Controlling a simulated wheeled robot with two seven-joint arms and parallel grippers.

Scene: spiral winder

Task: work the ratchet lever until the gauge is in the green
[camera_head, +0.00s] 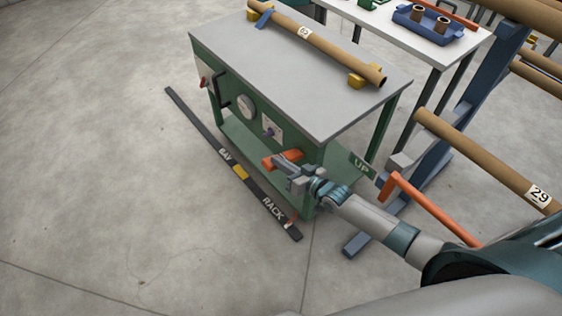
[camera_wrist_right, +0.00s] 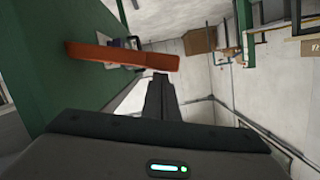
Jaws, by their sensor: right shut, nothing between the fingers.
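An orange lever handle (camera_head: 288,157) stands out from the front right of the green bench; it also crosses the upper left of the right wrist view (camera_wrist_right: 120,56). My right gripper (camera_head: 276,168) is shut and empty, just in front of and beside the handle. In the wrist view its closed fingers (camera_wrist_right: 160,92) lie below the handle's right end; whether they touch it I cannot tell. A round pale dial (camera_head: 246,106), possibly the gauge, is on the bench front; its reading is too small to make out. My left gripper is not in view.
A cardboard tube (camera_head: 320,44) rests on yellow supports on the grey bench top (camera_head: 250,55). A black crank (camera_head: 222,90) juts from the bench front. A rack with another tube (camera_head: 480,155) and an orange bar (camera_head: 435,212) stands right. The floor at left is clear.

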